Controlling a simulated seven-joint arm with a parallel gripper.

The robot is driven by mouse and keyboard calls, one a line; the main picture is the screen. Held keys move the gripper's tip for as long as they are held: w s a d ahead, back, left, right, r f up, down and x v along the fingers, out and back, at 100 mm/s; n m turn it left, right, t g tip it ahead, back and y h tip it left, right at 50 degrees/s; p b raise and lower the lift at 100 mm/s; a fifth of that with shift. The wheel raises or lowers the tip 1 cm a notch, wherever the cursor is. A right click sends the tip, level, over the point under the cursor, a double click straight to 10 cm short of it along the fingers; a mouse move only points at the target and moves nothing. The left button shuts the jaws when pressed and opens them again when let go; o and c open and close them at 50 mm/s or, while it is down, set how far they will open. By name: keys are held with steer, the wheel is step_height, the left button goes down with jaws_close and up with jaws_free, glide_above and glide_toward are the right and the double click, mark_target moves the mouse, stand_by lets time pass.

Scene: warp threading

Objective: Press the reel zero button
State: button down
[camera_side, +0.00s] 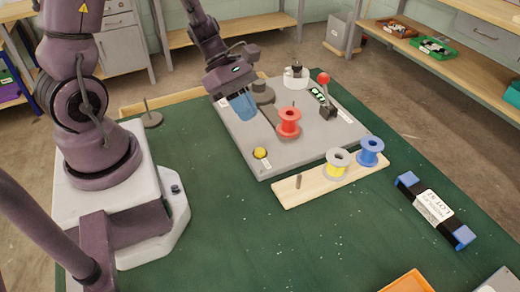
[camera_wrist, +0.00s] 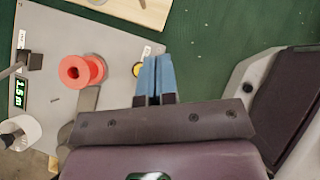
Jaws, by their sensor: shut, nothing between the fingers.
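A yellow button (camera_side: 260,153) sits at the near left corner of the grey panel (camera_side: 262,130), beside a small white label. In the wrist view the yellow button (camera_wrist: 136,70) shows just left of the fingers, partly hidden. My gripper (camera_side: 243,112) has blue fingers, pressed together and pointing down over the panel's left side. In the side view they appear behind the button, apart from it. The wrist view also shows the shut fingers (camera_wrist: 157,62), with nothing between them.
A red spool (camera_side: 289,122) stands on the panel, near a red-knobbed lever (camera_side: 324,79) and a green-lit display (camera_side: 318,95).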

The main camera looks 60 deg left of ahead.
mark_target(260, 149)
steer(key=w+n+t, duration=0.1)
steer(key=n, duration=0.2)
steer(key=w+a+f+n+t, duration=0.1)
steer(key=n, duration=0.3)
steer(key=w+a+f+n+t+y, duration=0.1)
steer(key=w+n, duration=0.1)
steer(key=n, duration=0.2)
steer(key=shift+w+a+f, duration=0.1)
steer(key=shift+a, duration=0.1)
steer(key=shift+f, duration=4.4)
steer(key=shift+f, duration=0.15)
steer(key=shift+f, duration=0.25)
